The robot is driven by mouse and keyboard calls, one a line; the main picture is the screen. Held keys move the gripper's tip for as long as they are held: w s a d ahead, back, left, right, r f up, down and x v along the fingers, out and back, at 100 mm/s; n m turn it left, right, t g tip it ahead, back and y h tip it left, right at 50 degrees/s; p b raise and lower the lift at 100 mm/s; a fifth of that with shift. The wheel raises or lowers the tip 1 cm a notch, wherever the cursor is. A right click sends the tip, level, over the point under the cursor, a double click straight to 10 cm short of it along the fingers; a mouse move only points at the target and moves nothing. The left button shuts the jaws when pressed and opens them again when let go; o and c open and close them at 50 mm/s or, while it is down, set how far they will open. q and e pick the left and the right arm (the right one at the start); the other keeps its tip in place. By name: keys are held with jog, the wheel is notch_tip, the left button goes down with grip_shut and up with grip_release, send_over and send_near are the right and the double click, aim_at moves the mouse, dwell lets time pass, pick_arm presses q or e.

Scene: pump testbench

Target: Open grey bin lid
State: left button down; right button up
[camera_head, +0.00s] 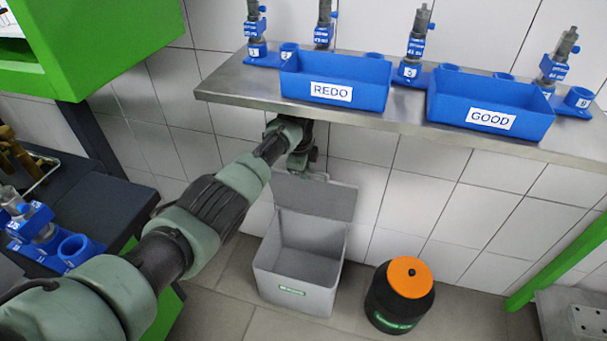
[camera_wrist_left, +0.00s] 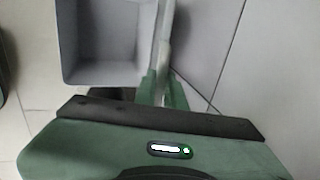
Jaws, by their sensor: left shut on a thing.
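The grey bin (camera_head: 292,285) stands on the floor below the shelf, with a green label on its front. Its grey lid (camera_head: 315,198) is raised at the back, tilted up, and I see into the bin's empty inside. My left gripper (camera_head: 316,176) is at the lid's top edge, shut on it; my own arm hides part of the hold. In the left wrist view the gripper fingers (camera_wrist_left: 162,88) close on the lid's thin edge, with the bin's inside (camera_wrist_left: 105,45) at upper left. My right gripper is out of view.
A metal shelf (camera_head: 230,86) hangs just above the gripper, with blue REDO (camera_head: 335,92) and GOOD (camera_head: 490,120) trays and pumps. A black bin with an orange lid (camera_head: 408,277) stands right of the grey bin. A dark bench is at left.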

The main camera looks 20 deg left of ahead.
pick_arm(q)
jog(key=shift+w, duration=0.15)
jog(key=c, duration=1.5)
grip_release()
